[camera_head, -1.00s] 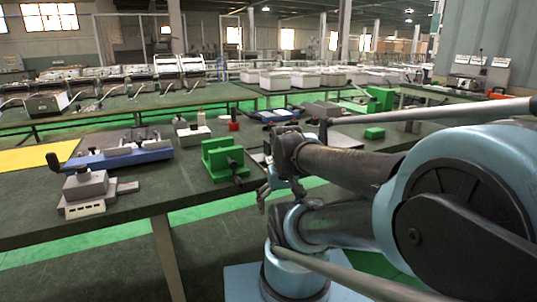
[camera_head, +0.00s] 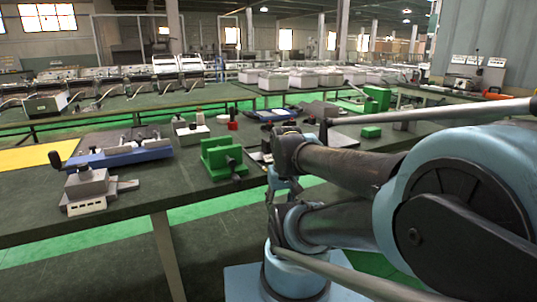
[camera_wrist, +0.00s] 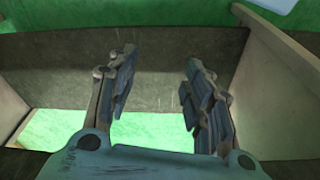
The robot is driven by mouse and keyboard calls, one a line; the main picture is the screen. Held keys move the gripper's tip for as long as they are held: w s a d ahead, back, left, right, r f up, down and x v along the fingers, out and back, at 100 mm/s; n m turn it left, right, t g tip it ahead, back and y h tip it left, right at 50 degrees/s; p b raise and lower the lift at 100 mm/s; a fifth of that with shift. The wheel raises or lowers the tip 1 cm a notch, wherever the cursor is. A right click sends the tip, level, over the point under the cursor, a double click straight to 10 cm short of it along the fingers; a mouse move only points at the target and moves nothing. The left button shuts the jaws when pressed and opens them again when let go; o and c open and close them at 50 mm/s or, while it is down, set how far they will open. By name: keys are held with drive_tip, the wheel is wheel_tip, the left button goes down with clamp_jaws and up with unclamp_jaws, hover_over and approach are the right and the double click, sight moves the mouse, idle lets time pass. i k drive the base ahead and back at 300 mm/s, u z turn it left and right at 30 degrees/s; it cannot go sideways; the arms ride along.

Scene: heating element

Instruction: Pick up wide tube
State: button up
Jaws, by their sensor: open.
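My gripper (camera_wrist: 160,62) is open in the wrist view, with two jointed grey-blue fingers apart and nothing between them. Beyond the fingers are a dark beam-like surface (camera_wrist: 65,62) and bright green floor (camera_wrist: 152,127). In the head view the end of my arm hangs beside the near table's (camera_head: 120,210) front edge, right of the green vise (camera_head: 222,158). The fingers are too small and overlapped there to read. I cannot make out a wide tube with certainty in either view.
A blue-based device (camera_head: 118,153) and a grey block with a black handle (camera_head: 88,186) stand on the table's left. A white box (camera_head: 192,134), a red piece (camera_head: 233,126) and a small green block (camera_head: 371,132) stand farther back. Pale posts (camera_wrist: 285,50) flank the wrist view.

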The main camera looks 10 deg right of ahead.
sight(266, 153)
drive_tip(key=k, duration=0.45)
drive_tip(key=z, duration=0.8)
drive_tip(key=k, duration=1.8)
drive_tip(key=u, duration=1.25)
drive_tip(key=i, duration=1)
drive_tip(key=z, duration=0.1)
